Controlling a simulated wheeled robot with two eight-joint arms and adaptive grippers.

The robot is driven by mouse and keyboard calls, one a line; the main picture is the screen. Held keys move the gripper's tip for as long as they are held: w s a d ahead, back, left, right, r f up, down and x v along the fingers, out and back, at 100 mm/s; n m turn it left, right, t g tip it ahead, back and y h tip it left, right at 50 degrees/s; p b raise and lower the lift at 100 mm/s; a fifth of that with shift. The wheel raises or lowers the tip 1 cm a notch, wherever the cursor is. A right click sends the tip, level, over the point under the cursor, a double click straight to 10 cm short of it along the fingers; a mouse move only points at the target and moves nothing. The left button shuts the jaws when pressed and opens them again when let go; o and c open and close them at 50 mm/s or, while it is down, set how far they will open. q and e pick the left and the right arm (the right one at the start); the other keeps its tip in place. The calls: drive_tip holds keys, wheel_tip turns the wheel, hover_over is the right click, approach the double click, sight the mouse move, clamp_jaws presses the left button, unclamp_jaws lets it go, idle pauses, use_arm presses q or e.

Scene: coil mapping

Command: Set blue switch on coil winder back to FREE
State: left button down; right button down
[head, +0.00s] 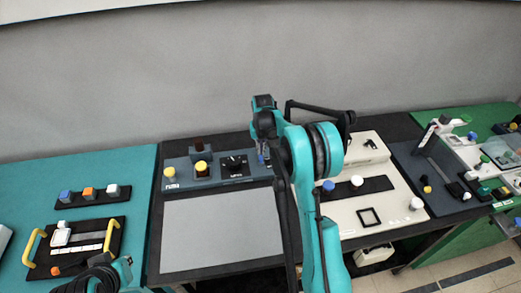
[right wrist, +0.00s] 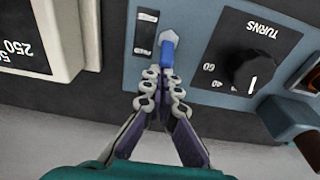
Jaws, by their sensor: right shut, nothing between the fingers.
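The coil winder is a blue-grey panel (head: 222,180) at the back of the dark table, with a black TURNS dial (right wrist: 254,70) on it. The blue switch (right wrist: 168,46) is a small lever on this panel, beside a small black-and-white label plate (right wrist: 146,32). The label's words are too small to read. My right gripper (right wrist: 164,97) is shut and empty. Its fingertips are close to the switch's tip; whether they touch cannot be told. In the head view my right arm hides part of the panel's right end. My left gripper is not in view.
A grey mat (head: 220,233) lies clear in front of the winder. A cream machine (head: 385,207) stands to the right. A grey wall closes the back.

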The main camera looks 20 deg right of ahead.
sight(261, 155)
drive_tip(key=shift+s+a+r+t+h+b, duration=0.15)
drive_tip(key=shift+s+t+b, duration=0.15)
drive_tip(key=shift+s+t, duration=0.25)
drive_tip(key=shift+s+a+t+h+b, duration=0.15)
drive_tip(key=shift+s+t+b, duration=0.15)
drive_tip(key=shift+t, duration=0.35)
drive_tip(key=shift+s+a+t+h+b, duration=0.15)
drive_tip(key=shift+s+t+b, duration=0.2)
drive_tip(key=shift+t, duration=0.25)
drive_tip(key=shift+s+d+t+h+b, duration=0.15)
drive_tip(key=shift+s+t+b, duration=0.2)
drive_tip(key=shift+t, duration=0.25)
drive_tip(key=shift+r, duration=0.2)
drive_tip(key=shift+w, duration=0.1)
drive_tip(key=shift+r+p, duration=0.65)
drive_tip(key=shift+r, duration=0.15)
